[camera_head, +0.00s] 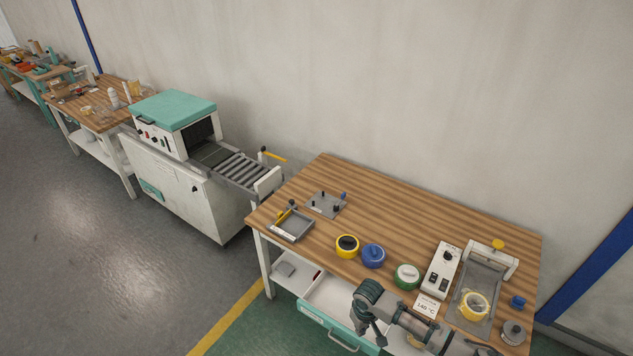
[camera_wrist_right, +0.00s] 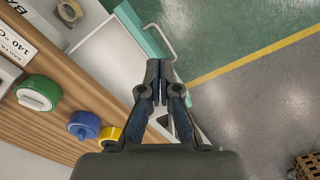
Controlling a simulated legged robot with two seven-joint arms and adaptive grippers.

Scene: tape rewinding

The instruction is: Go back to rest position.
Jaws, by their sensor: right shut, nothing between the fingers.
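My right gripper (camera_head: 372,318) is in the lower middle of the head view, in front of the wooden table (camera_head: 300,190), with its forearm running off to the lower right. In the right wrist view my right gripper (camera_wrist_right: 160,82) is shut, its fingertips together with nothing between them. It is beside the table's front edge, over the area of a white drawer (camera_wrist_right: 100,58) with a teal front. The drawer (camera_head: 330,298) appears pulled out in the head view, partly hidden by my arm. My left gripper is not in view.
Yellow (camera_head: 347,246), blue (camera_head: 373,256) and green (camera_head: 407,277) tape rolls stand near the table's front edge. A white control box (camera_head: 441,270) and a grey tray station (camera_head: 470,298) are at the right. A conveyor machine (camera_head: 175,125) stands left. The table's back middle is clear.

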